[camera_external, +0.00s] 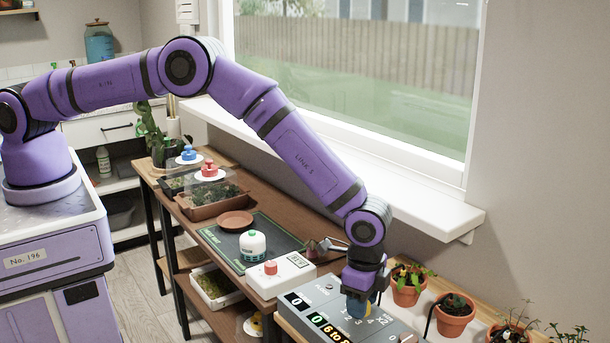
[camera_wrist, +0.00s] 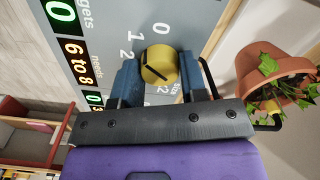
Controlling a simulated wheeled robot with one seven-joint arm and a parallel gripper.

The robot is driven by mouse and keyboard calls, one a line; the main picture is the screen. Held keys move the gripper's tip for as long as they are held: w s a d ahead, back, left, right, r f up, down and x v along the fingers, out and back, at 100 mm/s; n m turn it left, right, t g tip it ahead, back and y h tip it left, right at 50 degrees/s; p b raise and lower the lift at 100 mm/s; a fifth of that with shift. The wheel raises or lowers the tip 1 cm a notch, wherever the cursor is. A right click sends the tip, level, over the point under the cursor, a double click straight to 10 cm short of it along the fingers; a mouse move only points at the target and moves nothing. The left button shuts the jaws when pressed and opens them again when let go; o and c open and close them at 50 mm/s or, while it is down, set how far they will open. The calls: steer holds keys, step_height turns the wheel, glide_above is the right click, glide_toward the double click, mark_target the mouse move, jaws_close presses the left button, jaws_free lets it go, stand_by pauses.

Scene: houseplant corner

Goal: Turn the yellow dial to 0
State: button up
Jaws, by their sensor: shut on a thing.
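The yellow dial (camera_wrist: 158,64) sits on a grey control panel (camera_wrist: 110,20) and carries a dark pointer line that slants across its face. Which number the line points to is hard to tell. White numbers, among them 0, 1 and 2, are printed around the dial. My gripper (camera_wrist: 157,76) is shut on the dial, with one blue finger on each side of it. In the external view my gripper (camera_external: 360,304) points down onto the panel (camera_external: 322,288), mostly hiding the dial. Lit displays read "0" (camera_wrist: 60,12) and "6 to 8" (camera_wrist: 77,58).
Potted plants (camera_external: 408,284) stand close to the right of the panel; one pot (camera_wrist: 262,75) is near my gripper in the wrist view. A white box with a red knob (camera_external: 270,267) is left of the panel. The window sill (camera_external: 420,205) runs behind.

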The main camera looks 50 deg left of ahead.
steer(key=m, duration=0.4)
steer(key=shift+m, duration=0.3)
steer(key=shift+a+m, duration=0.1)
steer(key=shift+m, duration=1.9)
steer(key=o, duration=0.9)
step_height(320, 180, up, 11)
steer(key=shift+f, duration=0.1)
